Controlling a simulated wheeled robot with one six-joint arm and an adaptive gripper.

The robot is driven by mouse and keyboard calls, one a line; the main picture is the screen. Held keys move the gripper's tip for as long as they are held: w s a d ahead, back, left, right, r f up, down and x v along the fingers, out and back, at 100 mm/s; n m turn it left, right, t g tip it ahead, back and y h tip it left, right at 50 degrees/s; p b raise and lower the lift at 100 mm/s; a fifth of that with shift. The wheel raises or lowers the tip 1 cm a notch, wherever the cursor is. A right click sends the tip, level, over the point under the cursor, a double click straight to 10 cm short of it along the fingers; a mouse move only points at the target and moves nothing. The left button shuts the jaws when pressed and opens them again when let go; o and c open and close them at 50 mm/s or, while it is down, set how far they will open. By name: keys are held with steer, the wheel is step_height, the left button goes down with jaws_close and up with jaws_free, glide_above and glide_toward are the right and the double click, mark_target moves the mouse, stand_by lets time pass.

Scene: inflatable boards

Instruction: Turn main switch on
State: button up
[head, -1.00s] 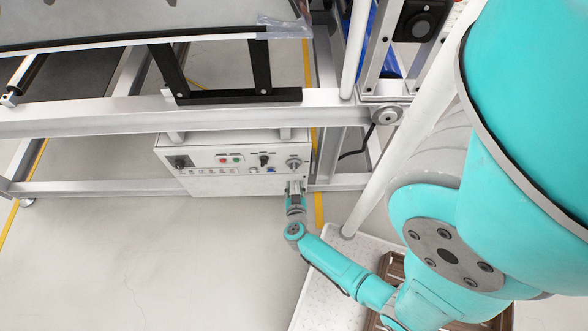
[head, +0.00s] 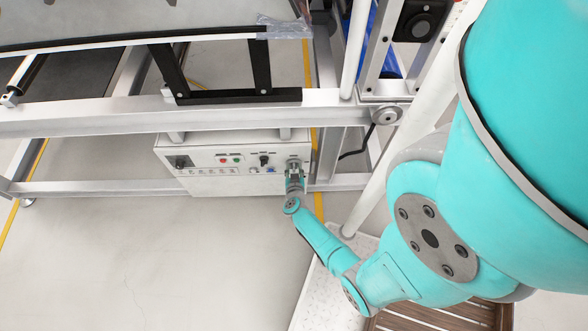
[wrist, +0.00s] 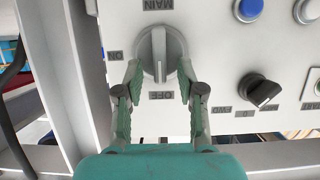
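The main switch (wrist: 158,56) is a round grey knob with a raised bar on the white control box (head: 225,184). In the wrist view its labels are upside down: MAIN above, ON at left, OFF below. The bar stands upright in that view, its lower end toward OFF. My gripper (wrist: 159,76) is open, with one green finger on each side of the knob's lower part. Gaps seem to show between the fingertips and the bar; contact cannot be told. In the head view my gripper (head: 294,166) is at the box's right end and largely covers the switch.
A black selector knob (wrist: 260,91) and a blue button (wrist: 248,9) sit right of the switch in the wrist view. A metal frame post (wrist: 65,75) runs close on the left there. A frame beam (head: 120,121) crosses above the box; the floor (head: 130,255) in front is clear.

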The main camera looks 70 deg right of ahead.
jaws_close()
steer(key=shift+s+d+m+t, duration=0.1)
steer(key=shift+s+m+t, duration=0.05)
steer(key=shift+m+t, duration=0.2)
stand_by(0.3)
steer(key=shift+s+d+f+m+t, duration=0.15)
steer(key=shift+s+f+m+t, duration=0.2)
steer(key=shift+m+t, duration=1.2)
steer(key=shift+s+d+f+m+t, duration=0.1)
steer(key=shift+s+f+m+t, duration=0.4)
steer(key=shift+m, duration=1.85)
steer(key=shift+d+f+m+t, duration=0.2)
steer(key=shift+m+t, duration=1.1)
steer(key=shift+m, duration=0.65)
steer(key=shift+f+m, duration=0.1)
steer(key=shift+m, duration=0.5)
